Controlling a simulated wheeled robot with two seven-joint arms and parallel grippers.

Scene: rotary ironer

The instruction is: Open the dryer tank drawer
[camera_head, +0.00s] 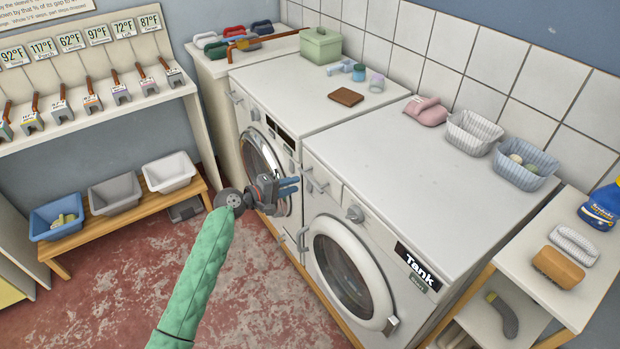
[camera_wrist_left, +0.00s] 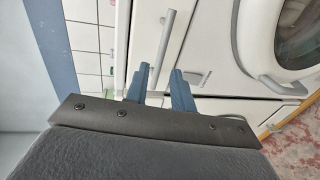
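The white dryer (camera_head: 420,205) with a "Tank" label (camera_head: 418,268) stands at the right in the head view. Bar handles (camera_head: 315,182) show at the upper left of its front. My left gripper (camera_head: 288,187) is in front of them, pointing right. In the left wrist view its two blue-grey fingers (camera_wrist_left: 160,90) are apart. A silver bar handle (camera_wrist_left: 164,45) on a white front shows beyond them, its lower end appearing in the gap. I cannot tell whether they touch it. The drawer front looks flush. My right gripper is not in view.
A second white washer (camera_head: 315,85) stands to the left of the dryer. A round door (camera_head: 345,270) is on the dryer front. Baskets (camera_head: 472,132) stand on its top. A bench with bins (camera_head: 115,190) is at the left. The red floor between is clear.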

